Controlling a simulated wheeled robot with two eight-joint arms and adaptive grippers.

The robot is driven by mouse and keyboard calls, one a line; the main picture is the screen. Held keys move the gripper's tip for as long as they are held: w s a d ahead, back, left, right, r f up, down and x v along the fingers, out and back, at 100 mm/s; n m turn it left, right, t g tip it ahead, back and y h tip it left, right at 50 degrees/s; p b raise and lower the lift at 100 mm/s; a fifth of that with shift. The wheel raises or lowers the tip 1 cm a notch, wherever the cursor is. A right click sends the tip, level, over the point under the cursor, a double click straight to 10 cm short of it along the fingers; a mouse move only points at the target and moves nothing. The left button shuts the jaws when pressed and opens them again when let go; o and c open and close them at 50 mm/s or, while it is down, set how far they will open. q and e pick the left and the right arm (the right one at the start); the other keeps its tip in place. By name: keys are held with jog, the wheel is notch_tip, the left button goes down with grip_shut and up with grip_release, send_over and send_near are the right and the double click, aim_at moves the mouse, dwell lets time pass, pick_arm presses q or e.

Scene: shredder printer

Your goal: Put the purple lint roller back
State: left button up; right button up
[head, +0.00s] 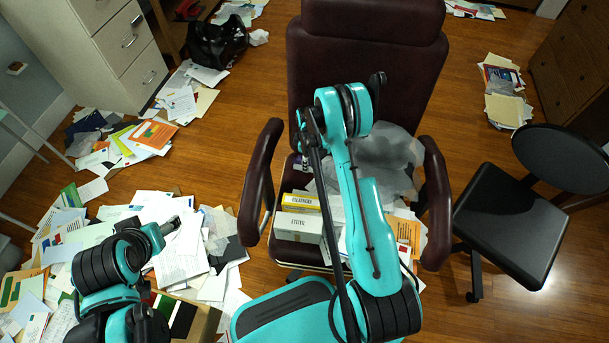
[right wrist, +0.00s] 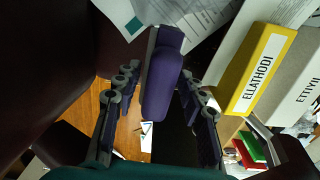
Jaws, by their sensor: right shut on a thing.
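The purple lint roller (right wrist: 163,80) shows in the right wrist view as a rounded purple body with a grey edge, between the fingers of my right gripper (right wrist: 158,88). My right gripper is shut on it, over the seat of the dark red armchair (head: 366,50). In the head view my right arm covers much of the seat, and the roller cannot be made out clearly there. My left gripper (head: 168,227) is low at the left over scattered papers; its jaws are too small to read.
A yellow box (right wrist: 262,72) and a white box (right wrist: 297,80) stand on the chair seat close to the right gripper, with loose papers and a grey bag (head: 385,160). Papers litter the floor at left. A black chair (head: 510,230) stands at right.

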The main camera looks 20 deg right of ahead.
notch_tip(320, 180, down, 10)
jog(key=b, duration=0.4)
jog(key=shift+r, duration=0.25)
jog(key=o, duration=1.1)
